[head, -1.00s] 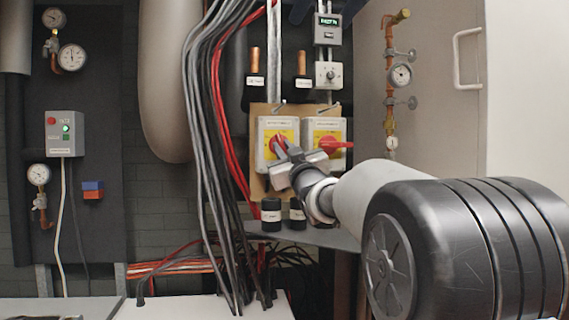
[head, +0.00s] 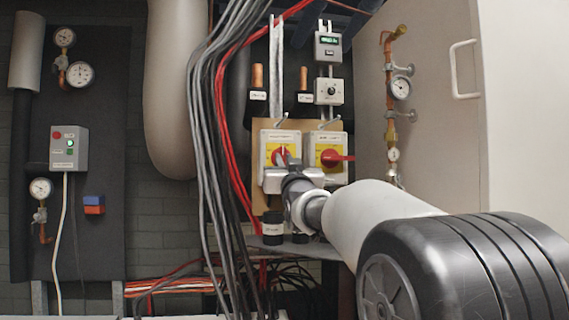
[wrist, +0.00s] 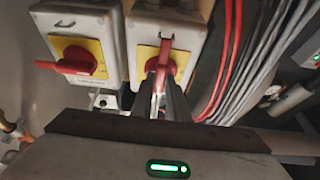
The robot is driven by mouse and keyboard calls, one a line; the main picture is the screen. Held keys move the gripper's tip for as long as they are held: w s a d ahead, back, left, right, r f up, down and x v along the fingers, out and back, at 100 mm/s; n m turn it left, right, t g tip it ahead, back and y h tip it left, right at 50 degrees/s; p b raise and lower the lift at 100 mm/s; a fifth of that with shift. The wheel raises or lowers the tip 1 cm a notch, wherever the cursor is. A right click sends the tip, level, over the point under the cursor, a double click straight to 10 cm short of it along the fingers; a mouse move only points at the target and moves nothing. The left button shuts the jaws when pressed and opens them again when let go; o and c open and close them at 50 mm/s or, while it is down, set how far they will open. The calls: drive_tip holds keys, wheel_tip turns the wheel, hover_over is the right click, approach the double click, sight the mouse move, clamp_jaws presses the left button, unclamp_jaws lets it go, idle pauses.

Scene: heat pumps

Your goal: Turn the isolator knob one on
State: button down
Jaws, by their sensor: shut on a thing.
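Two grey isolator boxes with yellow plates and red knobs sit side by side on a brown board. In the head view my gripper (head: 284,160) is at the left isolator (head: 267,151), with its fingers shut on that red knob (wrist: 160,62). The wrist view shows the dark fingers closed on this knob's handle, which stands upright in that picture. My fingers hide part of the knob. The right isolator's red knob (head: 332,158) is untouched, with its handle lying sideways. It is on the left in the wrist view (wrist: 75,63).
Grey and red cables (head: 222,150) hang just left of the isolators. Black pipe caps (head: 272,228) stand below the board. A small control box with a dial (head: 330,91) is above the right isolator. A pale cabinet door (head: 430,100) with a handle stands at the right.

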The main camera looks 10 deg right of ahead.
drive_tip(key=c, duration=1.7)
unclamp_jaws()
drive_tip(key=b+v, duration=0.1)
drive_tip(key=v, duration=1.6)
drive_tip(key=shift+s+f, duration=0.15)
drive_tip(key=shift+f, duration=0.1)
